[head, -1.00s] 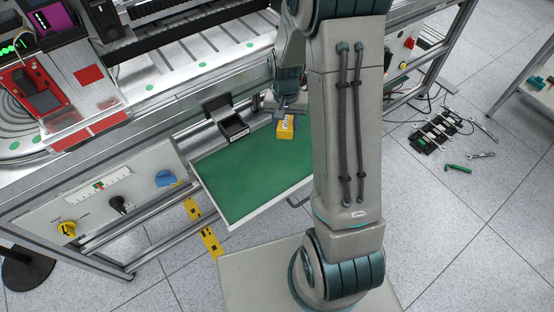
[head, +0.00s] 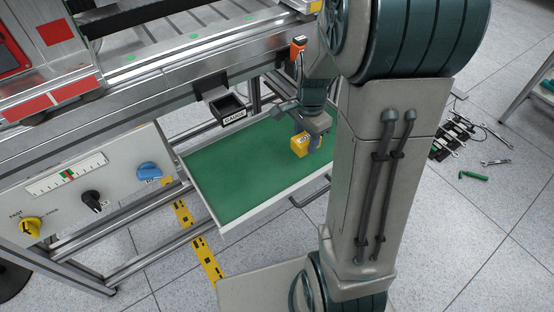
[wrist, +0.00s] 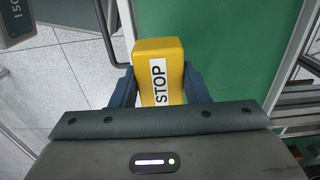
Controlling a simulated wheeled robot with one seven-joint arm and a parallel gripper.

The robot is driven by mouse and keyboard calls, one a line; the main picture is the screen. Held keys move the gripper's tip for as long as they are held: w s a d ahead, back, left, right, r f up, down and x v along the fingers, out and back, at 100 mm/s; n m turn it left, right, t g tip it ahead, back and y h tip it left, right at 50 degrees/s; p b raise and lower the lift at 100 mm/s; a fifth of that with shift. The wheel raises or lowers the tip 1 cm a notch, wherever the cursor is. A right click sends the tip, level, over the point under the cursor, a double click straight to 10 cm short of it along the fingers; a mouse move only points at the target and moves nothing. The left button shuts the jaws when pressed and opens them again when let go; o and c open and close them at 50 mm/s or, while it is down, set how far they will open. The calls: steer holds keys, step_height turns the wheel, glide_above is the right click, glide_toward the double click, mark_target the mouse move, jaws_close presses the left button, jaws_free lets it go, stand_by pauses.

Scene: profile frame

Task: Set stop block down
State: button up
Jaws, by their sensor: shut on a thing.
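The stop block is a yellow block with a white "STOP" label. It shows in the head view (head: 300,146) over the right part of the green drawer surface, and in the wrist view (wrist: 158,55) between my two fingers. My gripper (head: 312,138) is shut on it; in the wrist view the blue-grey fingers (wrist: 160,88) press on both its sides. The green drawer (head: 235,175) is pulled out, with a pale rim. I cannot tell whether the block touches the green surface or hangs just above it.
A control panel with knobs (head: 90,185) is at left. A drawer handle (head: 310,195) juts out in front. Tools (head: 465,140) lie on the floor at right. Most of the green surface is bare.

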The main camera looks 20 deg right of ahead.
steer(key=b, duration=0.1)
glide_above(276, 169)
step_height(276, 169, down, 5)
steer(key=shift+f+b, duration=0.75)
steer(key=shift+f, duration=1.05)
steer(key=shift+f, duration=0.1)
steer(key=shift+f, duration=0.15)
steer(key=o, duration=1.1)
